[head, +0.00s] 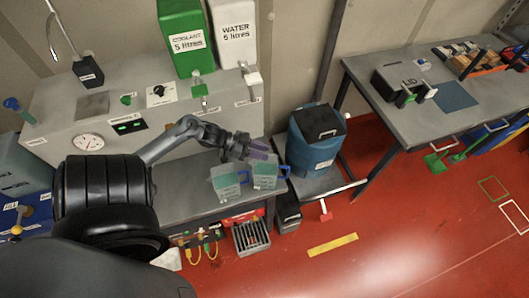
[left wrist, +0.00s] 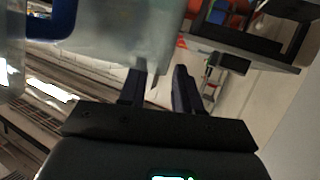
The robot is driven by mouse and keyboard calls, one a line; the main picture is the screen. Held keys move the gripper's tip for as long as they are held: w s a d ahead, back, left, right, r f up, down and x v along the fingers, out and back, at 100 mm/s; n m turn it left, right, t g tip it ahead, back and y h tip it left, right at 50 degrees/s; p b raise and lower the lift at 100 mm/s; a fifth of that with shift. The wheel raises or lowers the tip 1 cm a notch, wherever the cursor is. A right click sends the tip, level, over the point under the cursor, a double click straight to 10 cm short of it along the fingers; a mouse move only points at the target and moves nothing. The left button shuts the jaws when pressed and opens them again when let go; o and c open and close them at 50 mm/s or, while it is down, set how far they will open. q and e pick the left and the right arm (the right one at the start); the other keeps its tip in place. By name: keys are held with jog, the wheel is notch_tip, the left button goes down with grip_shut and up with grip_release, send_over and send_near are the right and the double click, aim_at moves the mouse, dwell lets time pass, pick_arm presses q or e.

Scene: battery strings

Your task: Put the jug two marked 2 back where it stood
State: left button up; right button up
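Two translucent jugs with greenish contents and blue handles stand side by side at the bench's front edge in the head view: a left jug (head: 225,184) and a right jug (head: 266,175). Their numbers are too small to read. My left gripper (head: 259,151) is above the right jug, its purple fingers at the jug's top. In the left wrist view, its two fingers (left wrist: 160,88) are apart, with a pale jug wall (left wrist: 125,42) just beyond and partly between them. I cannot tell if they touch it. A blue handle (left wrist: 52,20) shows at upper left. My right gripper is not visible.
A green coolant container (head: 183,35) and a white water container (head: 235,35) stand above the bench (head: 185,205). A blue bin (head: 316,145) with a dark lid stands right of the jugs. A grey table (head: 415,118) is at right. The red floor is mostly clear.

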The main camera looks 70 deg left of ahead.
pick_arm(q)
jog(key=shift+v, duration=1.25)
jog(key=w+d+r+n+y+p, duration=0.3)
jog(key=w+d+y+p, duration=0.15)
jog(key=w+d, duration=0.2)
jog(key=s+d+r+g+y, duration=0.1)
jog(key=s+d+g, duration=0.3)
jog(key=d, duration=0.6)
jog(key=s+d+r+g+y, duration=0.1)
jog(key=s+d+r+g, duration=0.3)
jog(key=s+d, duration=0.3)
jog(key=d, duration=0.3)
jog(key=shift+d+p, duration=0.15)
jog(key=shift+p, duration=0.25)
jog(key=shift+r, duration=0.1)
